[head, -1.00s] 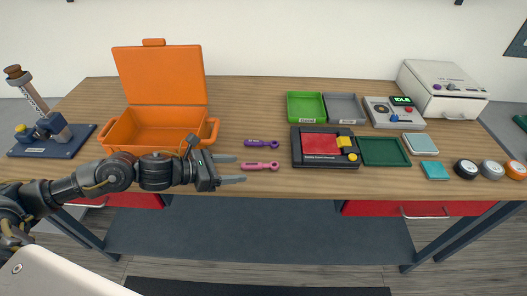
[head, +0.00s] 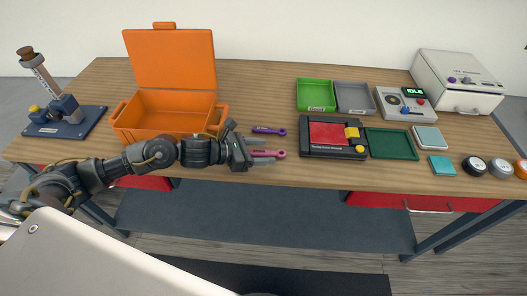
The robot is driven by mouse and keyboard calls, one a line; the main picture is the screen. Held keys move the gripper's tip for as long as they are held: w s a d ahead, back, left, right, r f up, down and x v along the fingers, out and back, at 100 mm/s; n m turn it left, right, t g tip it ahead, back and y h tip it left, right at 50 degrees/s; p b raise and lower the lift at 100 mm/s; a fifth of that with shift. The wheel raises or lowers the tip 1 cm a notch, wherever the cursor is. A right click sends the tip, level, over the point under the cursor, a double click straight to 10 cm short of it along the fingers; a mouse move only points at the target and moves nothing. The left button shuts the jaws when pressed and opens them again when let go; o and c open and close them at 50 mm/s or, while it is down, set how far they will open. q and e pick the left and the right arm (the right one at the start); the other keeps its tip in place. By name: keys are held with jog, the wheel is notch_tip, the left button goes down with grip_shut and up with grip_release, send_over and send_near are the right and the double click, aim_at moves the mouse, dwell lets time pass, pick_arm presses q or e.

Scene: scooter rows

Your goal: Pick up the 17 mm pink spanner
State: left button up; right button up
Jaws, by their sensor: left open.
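The pink spanner (head: 277,154) lies flat on the wooden table near its front edge, with its ring end to the right. The purple spanner (head: 269,130) lies just behind it. My left gripper (head: 268,151) is open and comes in from the left. In the picture, one finger shows behind the pink spanner and one in front of it. The spanner's left end is partly hidden by the gripper. I cannot tell whether the fingers touch it or how high they are. My right gripper is not in view. Size marks on the spanners are too small to read.
An open orange toolbox (head: 165,112) stands behind my left arm. A black tray with a red panel (head: 326,132) is to the right of the spanners, with a green tray (head: 391,144) beside it. The table's front edge is close below the gripper.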

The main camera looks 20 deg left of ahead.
aim_at(283, 152)
pick_arm(q)
jog(key=p+x, duration=0.1)
jog(key=x, duration=0.3)
jog(key=shift+d, duration=0.4)
jog(key=shift+a, duration=0.1)
jog(key=shift+c, duration=0.3)
jog(key=shift+s, duration=0.1)
jog(key=c, duration=1)
